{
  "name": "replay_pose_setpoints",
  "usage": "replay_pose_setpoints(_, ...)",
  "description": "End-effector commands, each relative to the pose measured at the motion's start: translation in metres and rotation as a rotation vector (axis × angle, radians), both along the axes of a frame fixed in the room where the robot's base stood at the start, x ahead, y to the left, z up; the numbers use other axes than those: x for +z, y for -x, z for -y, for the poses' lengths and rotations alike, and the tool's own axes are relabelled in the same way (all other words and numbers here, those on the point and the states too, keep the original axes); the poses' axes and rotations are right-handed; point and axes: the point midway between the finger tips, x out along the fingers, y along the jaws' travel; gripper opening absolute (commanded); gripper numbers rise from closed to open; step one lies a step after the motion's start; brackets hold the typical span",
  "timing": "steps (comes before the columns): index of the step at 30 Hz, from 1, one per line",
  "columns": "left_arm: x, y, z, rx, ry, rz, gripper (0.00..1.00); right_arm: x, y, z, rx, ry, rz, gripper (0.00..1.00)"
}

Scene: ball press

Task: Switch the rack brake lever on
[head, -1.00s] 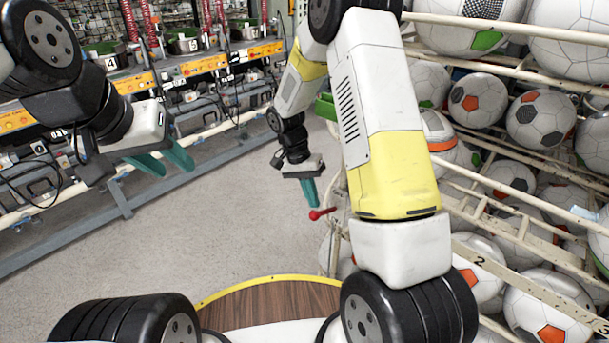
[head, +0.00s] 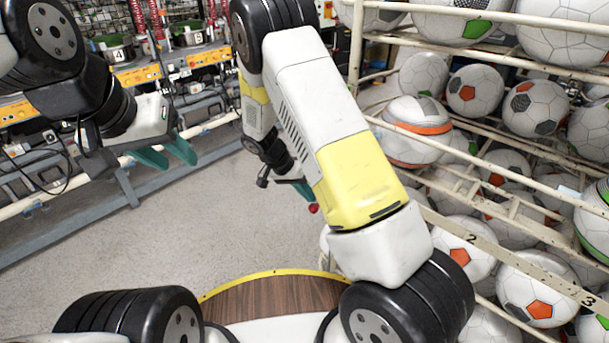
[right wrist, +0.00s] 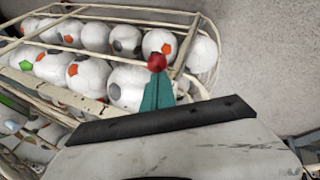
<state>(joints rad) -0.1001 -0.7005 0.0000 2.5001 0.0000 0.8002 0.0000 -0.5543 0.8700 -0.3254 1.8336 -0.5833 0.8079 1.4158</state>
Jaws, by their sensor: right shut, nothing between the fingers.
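The brake lever shows as a small red knob (head: 313,208) beside my right forearm in the head view; its shaft is hidden there. In the right wrist view the red knob (right wrist: 156,62) stands just beyond my fingertips, in front of the rack. My right gripper (head: 307,193) has its teal fingers right by the knob. It is shut and empty, also in the right wrist view (right wrist: 157,82); I cannot tell whether it touches the knob. My left gripper (head: 167,156) hangs at the left with its two teal fingers apart, away from the lever.
The ball rack (head: 480,240) with pale rails and several soccer balls fills the right side. A workbench with yellow panels (head: 140,75) and a grey floor rail (head: 80,228) lie at the left. The grey floor (head: 190,225) between is clear.

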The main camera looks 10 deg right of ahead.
Motion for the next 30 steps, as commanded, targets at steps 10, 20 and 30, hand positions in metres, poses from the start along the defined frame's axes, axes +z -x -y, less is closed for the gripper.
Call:
replay_pose_setpoints(10,0.000,0.000,0.000,0.000,0.000,0.000,0.36,-0.039,0.006,-0.008,0.000,0.122,0.094,0.00)
replay_pose_setpoints(20,0.000,0.000,0.000,0.000,0.000,0.000,0.36,-0.062,0.007,-0.008,0.000,0.120,0.092,0.00)
replay_pose_setpoints(30,0.000,0.000,0.000,0.000,0.000,0.000,0.36,-0.070,0.006,-0.007,-0.002,0.118,0.092,0.00)
